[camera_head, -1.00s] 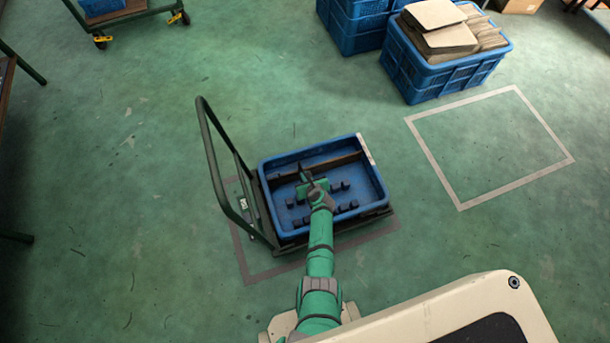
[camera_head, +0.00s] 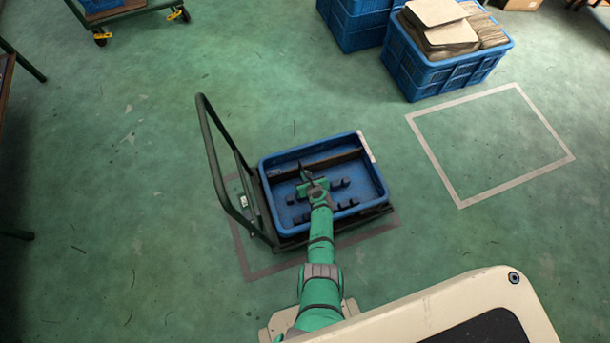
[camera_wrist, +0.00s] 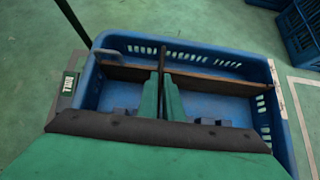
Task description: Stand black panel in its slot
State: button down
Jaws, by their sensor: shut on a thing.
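The black panel (camera_wrist: 162,58) shows in the wrist view as a thin dark upright strip, seen nearly edge-on between my fingers. My gripper (camera_wrist: 161,84) is shut on it, with a green finger on each side. In the head view my gripper (camera_head: 311,187) is over the middle of the blue tray (camera_head: 376,172), and the dark panel (camera_head: 303,171) shows just beyond it. Several dark slot blocks (camera_head: 345,204) stand on the tray floor. The panel's lower edge is hidden, so I cannot tell whether it touches the floor or a slot.
A brown panel (camera_wrist: 215,85) stands across the far part of the tray, behind the held panel. The tray sits on a cart with a tall dark handle (camera_head: 211,150) at left. Blue crates (camera_head: 420,82) stand at the back right.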

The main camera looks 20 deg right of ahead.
jog(key=c, duration=1.8)
grip_release()
jog(key=shift+c, duration=0.2)
jog(key=shift+v, duration=5.4)
